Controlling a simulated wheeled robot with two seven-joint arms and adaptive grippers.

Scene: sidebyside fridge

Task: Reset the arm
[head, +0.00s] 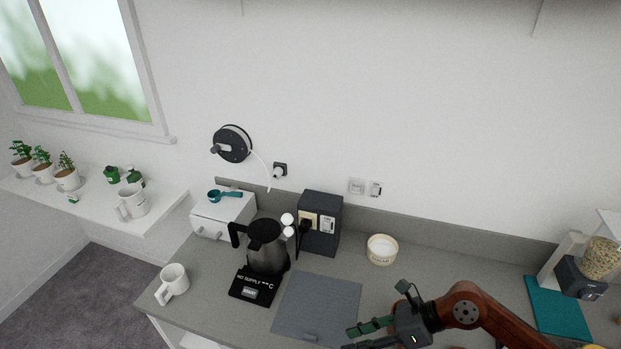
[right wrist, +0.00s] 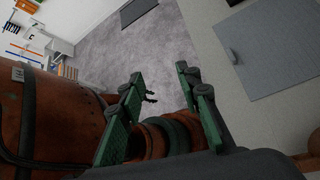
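My right gripper (head: 362,336) comes in from the lower right of the head view, above the front of the grey counter. In the right wrist view its green fingers (right wrist: 165,112) stand wide apart with nothing between them. Behind the fingers in that view are my own orange-brown arm links and the grey floor. My left arm and gripper are not in the head view.
A grey board (head: 316,307) lies left of the gripper. A black kettle (head: 267,247) on its base, a white mug (head: 172,283), a cream tub (head: 381,249), a dark box (head: 320,222), a teal mat (head: 558,312) and a grain dispenser (head: 601,258) stand around the counter.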

